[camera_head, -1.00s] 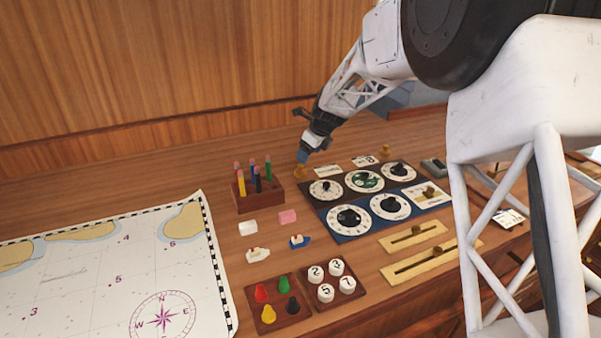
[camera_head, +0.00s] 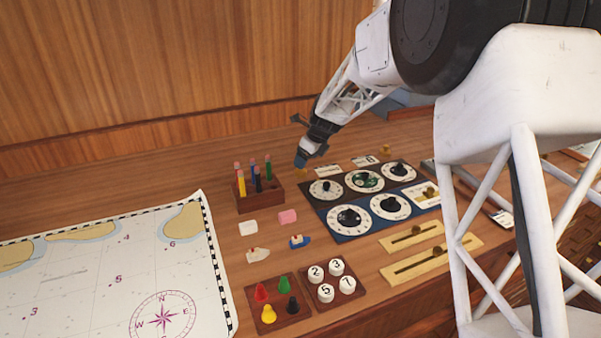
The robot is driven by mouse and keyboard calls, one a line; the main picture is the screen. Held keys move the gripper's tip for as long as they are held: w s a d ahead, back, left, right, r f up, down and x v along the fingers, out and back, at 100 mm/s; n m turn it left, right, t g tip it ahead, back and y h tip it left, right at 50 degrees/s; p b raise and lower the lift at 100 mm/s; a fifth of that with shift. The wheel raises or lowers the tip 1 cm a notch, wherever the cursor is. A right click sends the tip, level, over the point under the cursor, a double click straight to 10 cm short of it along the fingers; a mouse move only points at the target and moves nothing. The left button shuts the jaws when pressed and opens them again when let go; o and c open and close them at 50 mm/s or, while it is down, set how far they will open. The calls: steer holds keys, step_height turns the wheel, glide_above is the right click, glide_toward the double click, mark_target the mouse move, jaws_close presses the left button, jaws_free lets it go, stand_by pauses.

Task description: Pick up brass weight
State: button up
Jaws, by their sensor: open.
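A small brass weight (camera_head: 303,171) stands on the wooden desk behind the dial panel, right of the pencil block. My gripper (camera_head: 301,161) points down directly over it, and its fingertips hide most of the weight. The gripper is open; whether its fingers are around the weight or just above it, I cannot tell. A second small brass piece (camera_head: 385,149) stands farther right on the desk, behind the dials.
A pencil block (camera_head: 260,199) stands close to the left of my gripper. A panel of dials (camera_head: 335,232) lies in front of it, with label cards behind. Erasers, toy boats and piece trays lie nearer. A chart (camera_head: 95,270) covers the left.

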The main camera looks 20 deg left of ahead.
steer(key=shift+x, duration=2.55)
steer(key=shift+a, duration=0.15)
steer(key=shift+r, duration=0.1)
steer(key=c, duration=1.1)
steer(key=shift+r, duration=0.15)
steer(key=shift+r, duration=1.55)
steer(key=s+d, duration=0.3)
steer(key=s, duration=0.1)
steer(key=s+d+r, duration=0.1)
steer(key=s+d, duration=0.2)
steer(key=s, duration=0.2)
steer(key=s+d, duration=0.3)
steer(key=s, duration=0.1)
steer(key=shift+s+r, duration=0.15)
steer(key=shift+r, duration=0.1)
